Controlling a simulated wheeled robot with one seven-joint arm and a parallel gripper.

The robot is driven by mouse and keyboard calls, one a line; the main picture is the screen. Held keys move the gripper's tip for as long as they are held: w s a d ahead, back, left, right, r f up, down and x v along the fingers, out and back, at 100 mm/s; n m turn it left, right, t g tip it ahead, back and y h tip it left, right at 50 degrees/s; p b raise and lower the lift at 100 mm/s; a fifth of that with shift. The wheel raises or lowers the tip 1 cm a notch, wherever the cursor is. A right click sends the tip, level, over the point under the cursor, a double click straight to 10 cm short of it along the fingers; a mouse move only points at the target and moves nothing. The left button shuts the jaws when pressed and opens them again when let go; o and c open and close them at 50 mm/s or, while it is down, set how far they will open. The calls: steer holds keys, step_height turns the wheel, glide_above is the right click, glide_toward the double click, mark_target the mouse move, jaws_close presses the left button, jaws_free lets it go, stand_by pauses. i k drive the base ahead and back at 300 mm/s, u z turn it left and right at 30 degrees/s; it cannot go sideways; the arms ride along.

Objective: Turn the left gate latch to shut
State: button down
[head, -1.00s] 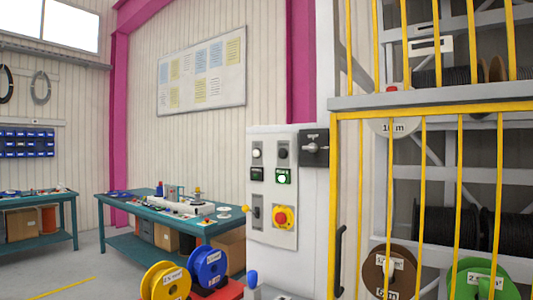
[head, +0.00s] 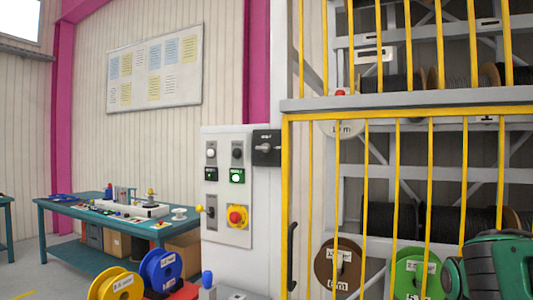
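The gate latch (head: 266,147) is a dark square plate with a small grey handle, fixed high on the pale post at the left of the yellow gate. Its handle looks roughly level, but it is too small to tell its setting surely. The yellow barred gate (head: 397,205) stands in front of the reel shelves and looks closed. My gripper is not in view. A rounded green and black part at the lower right is probably my arm, well to the right of and below the latch.
A control panel (head: 228,190) with a red-and-yellow stop button is left of the latch. A dark vertical handle (head: 292,250) is below it. Yellow (head: 118,286) and blue (head: 160,268) reels sit low in front. A teal workbench (head: 60,223) stands behind, left.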

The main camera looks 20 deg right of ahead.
mark_target(265, 148)
steer(key=z, duration=0.2)
steer(key=k, duration=1.4)
steer(key=u, duration=0.65)
steer(key=i, duration=1)
steer(key=z, duration=0.05)
